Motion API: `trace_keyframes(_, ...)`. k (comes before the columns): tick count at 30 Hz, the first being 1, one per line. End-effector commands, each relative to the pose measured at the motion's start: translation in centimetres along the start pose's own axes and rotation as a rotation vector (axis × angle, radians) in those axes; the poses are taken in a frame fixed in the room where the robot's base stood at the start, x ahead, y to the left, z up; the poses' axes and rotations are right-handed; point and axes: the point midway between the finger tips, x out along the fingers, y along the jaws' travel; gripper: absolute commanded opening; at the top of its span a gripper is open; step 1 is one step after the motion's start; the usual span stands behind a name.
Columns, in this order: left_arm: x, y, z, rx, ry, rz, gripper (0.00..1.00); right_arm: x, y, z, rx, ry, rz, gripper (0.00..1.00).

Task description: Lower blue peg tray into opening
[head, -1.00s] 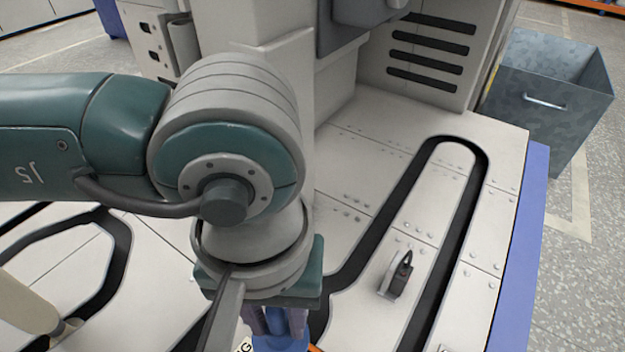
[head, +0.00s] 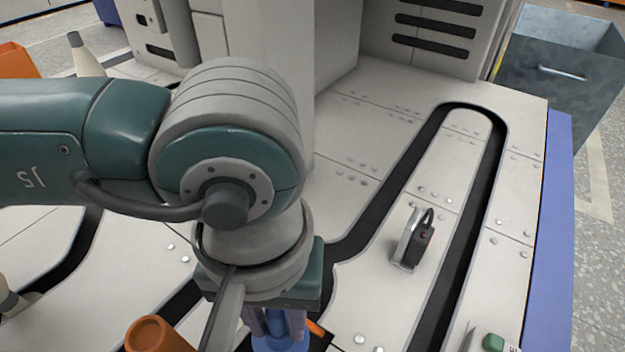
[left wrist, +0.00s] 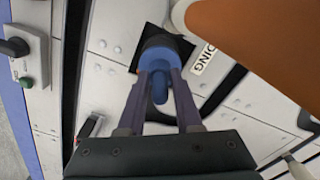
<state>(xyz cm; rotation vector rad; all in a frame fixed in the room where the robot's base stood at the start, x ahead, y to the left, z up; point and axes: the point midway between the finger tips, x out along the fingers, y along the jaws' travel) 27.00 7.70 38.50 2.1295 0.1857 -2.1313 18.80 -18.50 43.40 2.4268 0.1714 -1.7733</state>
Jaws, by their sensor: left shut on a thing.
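The blue peg tray (head: 282,343) shows at the bottom edge of the head view, below my left gripper (head: 279,322), with its lower part cut off. In the left wrist view the tray's round blue base (left wrist: 167,43) and its blue peg (left wrist: 160,88) show between the two purple fingers. My left gripper (left wrist: 160,78) is shut on the peg. A dark square area (left wrist: 150,36), which looks like the opening, lies behind the tray; the tray covers part of it. I cannot tell how far the tray stands above it. My right gripper is not in view.
An orange tube (head: 158,335) stands close to the left of the tray. It looms large in the left wrist view (left wrist: 265,35). A small black and metal device (head: 412,240) stands on the pale deck inside a black looped track (head: 468,225). A grey bin (head: 560,75) stands at the right.

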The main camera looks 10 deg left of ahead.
Motion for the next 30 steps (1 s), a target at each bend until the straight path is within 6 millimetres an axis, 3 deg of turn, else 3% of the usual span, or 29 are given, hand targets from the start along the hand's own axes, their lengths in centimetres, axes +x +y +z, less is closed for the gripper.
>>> trace_keyframes(12,4.6,0.0,0.0,-0.002,-0.001,0.001,0.0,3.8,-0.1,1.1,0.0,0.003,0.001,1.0)
trace_keyframes(30,4.8,0.0,0.0,0.0,0.0,0.0,0.0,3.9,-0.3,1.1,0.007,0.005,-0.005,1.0)
